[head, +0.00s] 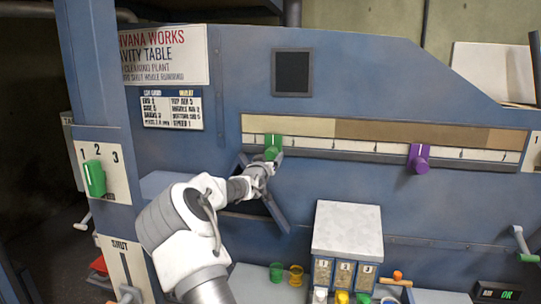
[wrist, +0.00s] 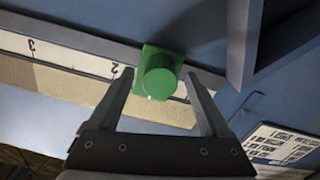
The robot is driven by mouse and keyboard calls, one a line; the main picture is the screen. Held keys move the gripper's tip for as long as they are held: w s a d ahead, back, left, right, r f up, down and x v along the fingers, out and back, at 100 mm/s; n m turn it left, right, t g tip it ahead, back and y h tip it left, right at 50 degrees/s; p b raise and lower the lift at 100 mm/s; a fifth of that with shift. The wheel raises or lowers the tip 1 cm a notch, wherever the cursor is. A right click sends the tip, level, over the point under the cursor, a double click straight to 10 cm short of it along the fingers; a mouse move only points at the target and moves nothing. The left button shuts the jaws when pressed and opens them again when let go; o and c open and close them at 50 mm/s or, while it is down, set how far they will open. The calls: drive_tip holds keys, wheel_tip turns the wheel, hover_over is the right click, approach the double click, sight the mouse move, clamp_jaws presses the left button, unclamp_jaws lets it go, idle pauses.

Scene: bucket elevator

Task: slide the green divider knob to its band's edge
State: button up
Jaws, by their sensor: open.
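The green divider knob (head: 272,147) sits on the rail below the striped scale, near the left end, under the pale tan band (head: 290,125). That band meets a darker brown band (head: 410,133) farther right. My gripper (head: 273,162) is at the green knob from below. In the wrist view the knob (wrist: 160,75) lies between the tips of my open gripper (wrist: 160,78), one finger on each side. A gap shows beside the knob; I cannot tell whether either finger touches it. The scale numbers 2 and 3 show to its left there.
A purple knob (head: 418,158) sits farther right on the same rail (head: 340,156). A green lever (head: 94,178) is on the left post. Below are a sample box (head: 347,232), green and yellow cups (head: 296,275), and a small display (head: 497,292). The rail between the knobs is clear.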

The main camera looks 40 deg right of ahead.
drive_tip(key=shift+x, duration=0.85)
clamp_jaws()
